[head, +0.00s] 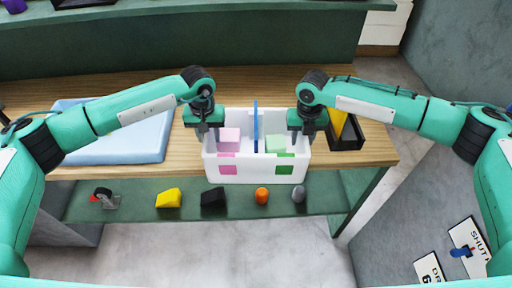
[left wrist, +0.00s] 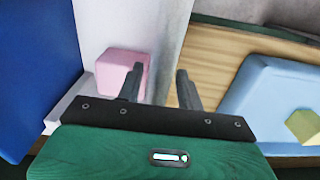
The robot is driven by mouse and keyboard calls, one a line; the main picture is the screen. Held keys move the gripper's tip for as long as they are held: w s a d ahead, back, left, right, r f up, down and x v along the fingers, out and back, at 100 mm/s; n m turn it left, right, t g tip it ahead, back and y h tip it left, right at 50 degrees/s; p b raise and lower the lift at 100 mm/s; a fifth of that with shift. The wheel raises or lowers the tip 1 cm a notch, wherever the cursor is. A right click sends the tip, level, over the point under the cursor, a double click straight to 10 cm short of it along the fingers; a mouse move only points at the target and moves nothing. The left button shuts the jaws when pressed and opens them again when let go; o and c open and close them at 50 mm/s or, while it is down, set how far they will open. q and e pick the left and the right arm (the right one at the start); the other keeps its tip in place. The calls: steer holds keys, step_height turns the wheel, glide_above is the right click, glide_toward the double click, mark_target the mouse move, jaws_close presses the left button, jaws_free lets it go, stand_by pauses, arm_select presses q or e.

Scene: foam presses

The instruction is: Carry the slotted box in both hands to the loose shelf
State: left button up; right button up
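The slotted white box (head: 257,172) stands on the wooden table (head: 375,152). A blue upright divider (head: 255,125) parts a pink block (head: 229,139) from a green block (head: 276,143). Its front carries pink and green squares. My left gripper (head: 208,131) is at the box's left wall; in the left wrist view its fingers (left wrist: 160,88) are apart, one on the pink block's side (left wrist: 121,68), the other towards the table. My right gripper (head: 308,132) is at the right wall; its finger gap is unclear. I cannot tell which shelf is the loose one.
A light blue tray (head: 130,148) lies left of the box. A dark tray with a yellow piece (head: 342,123) is at the right. The green lower shelf (head: 330,205) holds a yellow wedge (head: 169,198), a black wedge (head: 213,198), an orange piece (head: 262,196) and others.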

arm_select(q)
jaws_close()
arm_select(e)
jaws_close()
arm_select(q)
steer(key=shift+r, duration=0.15)
arm_select(e)
steer(key=shift+r, duration=0.15)
